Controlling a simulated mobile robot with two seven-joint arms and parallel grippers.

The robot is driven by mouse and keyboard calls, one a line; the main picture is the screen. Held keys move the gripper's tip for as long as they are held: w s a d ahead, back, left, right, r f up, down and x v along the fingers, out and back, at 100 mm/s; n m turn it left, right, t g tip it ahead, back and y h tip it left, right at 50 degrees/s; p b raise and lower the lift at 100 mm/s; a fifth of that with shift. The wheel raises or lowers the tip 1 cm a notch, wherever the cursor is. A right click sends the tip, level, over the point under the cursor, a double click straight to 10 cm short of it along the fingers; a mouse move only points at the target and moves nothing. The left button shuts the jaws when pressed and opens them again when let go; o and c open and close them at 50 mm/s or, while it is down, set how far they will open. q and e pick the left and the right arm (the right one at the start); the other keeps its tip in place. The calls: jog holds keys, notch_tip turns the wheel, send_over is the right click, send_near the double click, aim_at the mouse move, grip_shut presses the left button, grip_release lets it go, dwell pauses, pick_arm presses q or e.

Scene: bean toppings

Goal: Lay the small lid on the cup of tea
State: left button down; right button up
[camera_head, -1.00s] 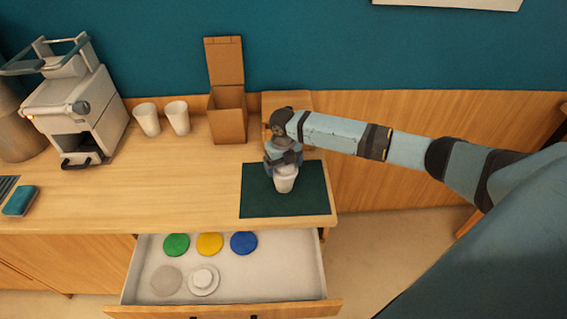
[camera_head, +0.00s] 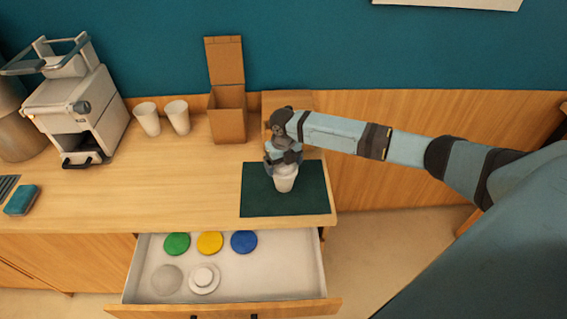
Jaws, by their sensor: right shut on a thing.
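A white cup (camera_head: 285,184) stands upright on the dark green mat (camera_head: 258,205) near the right end of the counter. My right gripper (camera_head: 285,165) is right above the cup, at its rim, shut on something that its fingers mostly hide. I cannot make out the held thing clearly or tell whether it touches the cup. The cup's contents are hidden. The open drawer holds a green lid (camera_head: 177,244), a yellow lid (camera_head: 210,243), a blue lid (camera_head: 244,242), a pale disc (camera_head: 167,280) and a white disc with a raised middle (camera_head: 204,279). My left gripper is out of view.
Two white cups (camera_head: 147,119) (camera_head: 177,116) stand at the back beside an open cardboard box (camera_head: 228,118). A coffee machine (camera_head: 80,112) and a teal sponge (camera_head: 21,200) are at the left. The counter's middle is clear. The drawer (camera_head: 290,272) juts out in front.

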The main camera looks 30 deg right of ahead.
jog(key=shift+f, duration=0.3)
dwell(0.4)
jog(key=shift+f, duration=0.1)
dwell(0.6)
jog(key=o, duration=0.6)
jog(key=shift+c, duration=0.2)
jog(key=shift+r+p, duration=2.15)
jog(key=shift+r, duration=1.35)
